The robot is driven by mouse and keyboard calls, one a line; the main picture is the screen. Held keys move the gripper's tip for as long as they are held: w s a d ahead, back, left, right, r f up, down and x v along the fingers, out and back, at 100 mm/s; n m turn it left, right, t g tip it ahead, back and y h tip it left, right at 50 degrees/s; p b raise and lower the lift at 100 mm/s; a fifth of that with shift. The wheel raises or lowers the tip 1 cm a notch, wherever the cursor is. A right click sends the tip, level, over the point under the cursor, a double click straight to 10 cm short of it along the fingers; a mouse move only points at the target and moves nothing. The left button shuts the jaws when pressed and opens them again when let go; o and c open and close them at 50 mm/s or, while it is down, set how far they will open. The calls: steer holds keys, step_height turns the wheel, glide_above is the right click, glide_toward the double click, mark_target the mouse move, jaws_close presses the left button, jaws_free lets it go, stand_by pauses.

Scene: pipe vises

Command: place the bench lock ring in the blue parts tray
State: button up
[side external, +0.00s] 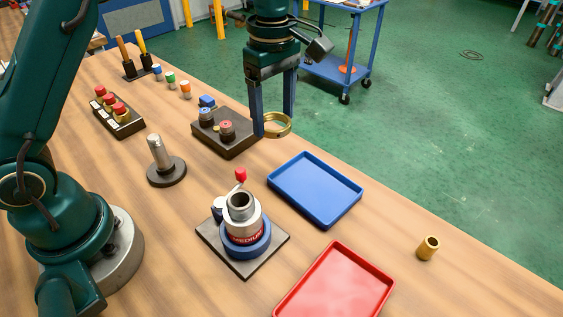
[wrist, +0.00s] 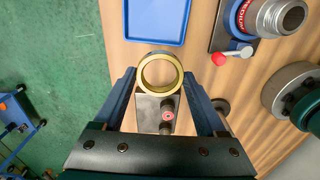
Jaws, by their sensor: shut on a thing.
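My gripper (side external: 274,124) is shut on a brass-coloured ring (side external: 278,133), the bench lock ring, and holds it in the air beside the dark block with knobs. In the wrist view the ring (wrist: 142,73) sits between the two blue fingertips (wrist: 160,74), with its open hole facing the camera. The blue parts tray (side external: 315,188) lies empty on the bench, to the right of and nearer than the ring in the side view. Part of the tray (wrist: 157,18) also shows at the top of the wrist view, apart from the ring.
A vise (side external: 243,225) labelled MEDIUM with a red-knobbed lever stands left of the blue tray. A red tray (side external: 338,288) lies nearer. The dark knob block (side external: 226,138) is beside my gripper. A post on a round base (side external: 163,165) and a small brass cylinder (side external: 428,248) stand apart.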

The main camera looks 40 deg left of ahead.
glide_above(314, 189)
step_height(314, 189, down, 5)
steer(key=shift+a+f, duration=0.15)
steer(key=shift+f, duration=2.1)
steer(key=shift+f, duration=0.15)
steer(key=o, duration=1.3)
steer(key=shift+c, duration=0.2)
